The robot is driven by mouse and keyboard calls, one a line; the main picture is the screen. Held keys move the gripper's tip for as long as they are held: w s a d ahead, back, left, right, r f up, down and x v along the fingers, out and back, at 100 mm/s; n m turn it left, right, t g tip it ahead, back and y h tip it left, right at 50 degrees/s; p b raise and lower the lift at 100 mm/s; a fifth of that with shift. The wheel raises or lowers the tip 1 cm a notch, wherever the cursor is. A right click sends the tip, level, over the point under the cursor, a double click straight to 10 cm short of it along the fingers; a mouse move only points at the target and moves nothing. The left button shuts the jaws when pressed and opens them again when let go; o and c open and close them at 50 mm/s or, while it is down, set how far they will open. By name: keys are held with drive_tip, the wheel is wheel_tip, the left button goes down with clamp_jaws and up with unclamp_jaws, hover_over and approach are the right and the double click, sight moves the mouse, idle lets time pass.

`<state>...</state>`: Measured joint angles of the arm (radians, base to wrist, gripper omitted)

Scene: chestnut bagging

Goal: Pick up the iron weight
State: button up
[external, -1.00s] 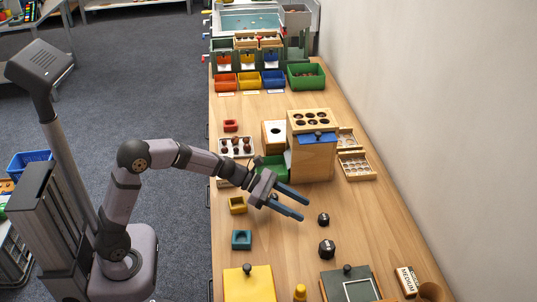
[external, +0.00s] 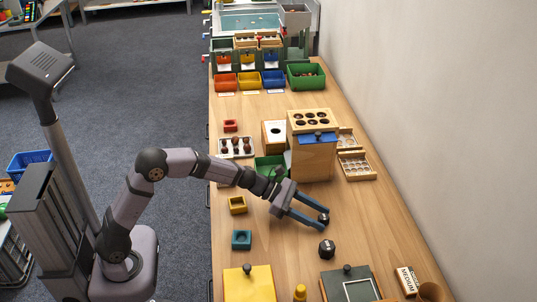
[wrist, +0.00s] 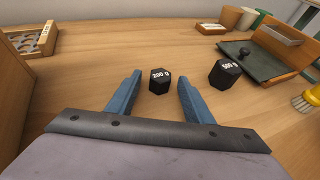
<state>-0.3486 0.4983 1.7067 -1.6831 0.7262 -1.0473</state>
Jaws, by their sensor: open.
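Two dark iron weights are on the wooden table. The smaller one, marked 200 g (wrist: 159,81), stands upright just ahead of and between my fingertips in the wrist view; in the external view this 200 g weight (external: 324,218) is at the ends of the fingers. The larger weight, marked 500 g (wrist: 225,74), stands to the right in the wrist view and nearer the front in the external view (external: 327,249). My gripper (wrist: 158,88) is open, its two blue fingers apart and empty, low over the table; it also shows in the external view (external: 322,221).
A wooden box with a holed top (external: 312,155) stands behind my gripper. A green lidded tray (external: 350,285), a yellow lid (external: 249,283) and a yellow-handled brush (wrist: 307,101) lie nearby. Table right of the weights is clear.

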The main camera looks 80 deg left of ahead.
drive_tip(key=shift+w+d, duration=0.1)
drive_tip(key=shift+w, duration=0.1)
clamp_jaws()
wheel_tip(320, 180, up, 10)
drive_tip(key=p, duration=0.4)
